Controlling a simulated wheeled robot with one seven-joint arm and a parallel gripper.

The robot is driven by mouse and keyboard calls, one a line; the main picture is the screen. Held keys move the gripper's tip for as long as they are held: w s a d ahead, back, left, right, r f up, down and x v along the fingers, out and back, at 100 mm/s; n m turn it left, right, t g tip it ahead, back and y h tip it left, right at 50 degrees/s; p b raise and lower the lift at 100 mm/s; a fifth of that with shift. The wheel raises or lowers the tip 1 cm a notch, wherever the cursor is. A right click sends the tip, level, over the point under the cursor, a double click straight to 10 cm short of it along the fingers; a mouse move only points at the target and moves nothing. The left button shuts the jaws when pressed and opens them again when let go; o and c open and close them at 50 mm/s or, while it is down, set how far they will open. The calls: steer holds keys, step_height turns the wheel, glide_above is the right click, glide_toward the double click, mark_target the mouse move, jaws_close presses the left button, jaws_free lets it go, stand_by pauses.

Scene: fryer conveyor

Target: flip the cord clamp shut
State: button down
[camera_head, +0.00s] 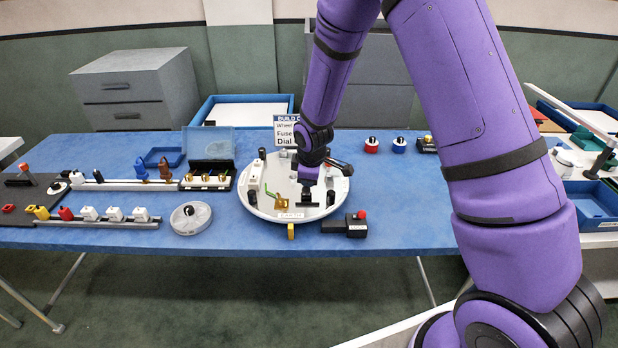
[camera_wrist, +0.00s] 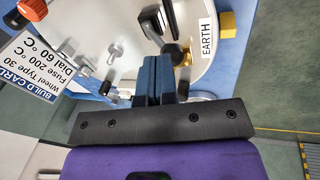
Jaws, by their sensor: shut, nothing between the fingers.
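A round white plate (camera_head: 262,209) on the blue table carries several small fittings. My gripper (camera_head: 308,188) is low over its right-hand part, pointing down. In the wrist view its blue fingers (camera_wrist: 156,68) are together, with nothing between them. A black fitting (camera_head: 308,198) shows just below the gripper; I cannot tell whether it is the cord clamp or whether the fingers touch it. In the wrist view a dark bar (camera_wrist: 152,26) lies just beyond the fingertips, near a brass fitting (camera_wrist: 186,55) and the EARTH label (camera_wrist: 207,38). The clamp's lid position is not clear.
A brass piece with a green strip (camera_head: 274,197) stands left of my gripper on the plate. A black block with a red knob (camera_head: 356,226) sits right of the plate. A grey round dish (camera_head: 190,218) and rows of parts stand left. The front table edge is mostly clear.

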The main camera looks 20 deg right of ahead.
steer(key=shift+s+a+f+t, duration=0.2)
steer(key=shift+s+t, duration=0.2)
steer(key=shift+s, duration=0.05)
steer(key=shift+s+a+f+t+h, duration=0.1)
steer(key=shift+s+f+t+h, duration=0.1)
steer(key=shift+s+f+t, duration=0.25)
steer(key=shift+s+a+f+t+h, duration=0.1)
steer(key=shift+s+f+t+h, duration=0.15)
steer(key=shift+t, duration=0.4)
steer(key=shift+s+a+f, duration=0.25)
steer(key=shift+s+f, duration=0.5)
steer(key=shift+s, duration=0.05)
